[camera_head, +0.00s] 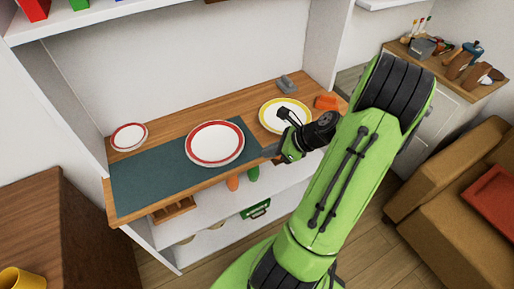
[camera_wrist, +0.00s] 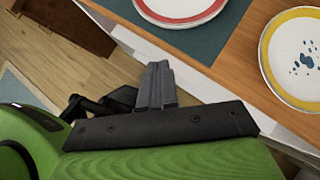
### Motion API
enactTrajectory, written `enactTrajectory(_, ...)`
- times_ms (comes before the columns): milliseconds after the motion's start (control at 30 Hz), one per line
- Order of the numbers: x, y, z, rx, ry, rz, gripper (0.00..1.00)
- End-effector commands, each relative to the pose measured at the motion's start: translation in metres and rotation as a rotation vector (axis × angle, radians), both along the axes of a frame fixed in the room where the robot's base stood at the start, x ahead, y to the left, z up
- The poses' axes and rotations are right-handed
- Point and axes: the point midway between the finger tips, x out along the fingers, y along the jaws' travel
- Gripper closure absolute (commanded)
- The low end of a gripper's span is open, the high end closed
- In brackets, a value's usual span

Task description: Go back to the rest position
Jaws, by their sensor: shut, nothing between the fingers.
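My gripper (camera_head: 272,151) is shut and empty at the end of my green arm, over the front edge of the wooden counter (camera_head: 258,99). It also shows in the wrist view (camera_wrist: 156,72), with its fingers together and the floor and counter edge behind them. The red-rimmed plate (camera_head: 214,143) lies on the dark mat (camera_head: 140,182), just left of my gripper. The yellow-rimmed plate (camera_head: 272,118) lies on the bare wood to the right, partly hidden by my wrist in the head view. Both plates appear in the wrist view, apart from my fingers.
A small red-rimmed plate (camera_head: 129,136) sits at the counter's left. A grey object (camera_head: 286,84) and an orange object (camera_head: 326,102) sit at its right. A wooden cabinet (camera_head: 62,232) stands at the left, a brown sofa (camera_head: 446,188) at the right. Shelves lie below the counter.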

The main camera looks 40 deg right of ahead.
Motion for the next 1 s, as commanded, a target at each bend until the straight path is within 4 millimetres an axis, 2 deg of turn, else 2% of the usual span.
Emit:
enactTrajectory(333, 0.000, 0.001, 0.002, -0.006, 0.000, 0.011, 1.00)
enactTrajectory(433, 0.007, 0.017, 0.013, -0.103, 0.014, 0.138, 1.00)
enactTrajectory(567, 0.017, 0.067, 0.046, -0.403, 0.035, 0.542, 1.00)
enactTrajectory(700, 0.010, 0.129, 0.091, -0.770, 0.009, 1.055, 1.00)
enactTrajectory(767, 0.000, 0.154, 0.111, -0.928, -0.022, 1.275, 1.00)
enactTrajectory(900, -0.037, 0.204, 0.155, -1.280, -0.148, 1.747, 1.00)
enactTrajectory(1000, -0.067, 0.222, 0.175, -1.478, -0.256, 1.995, 1.00)
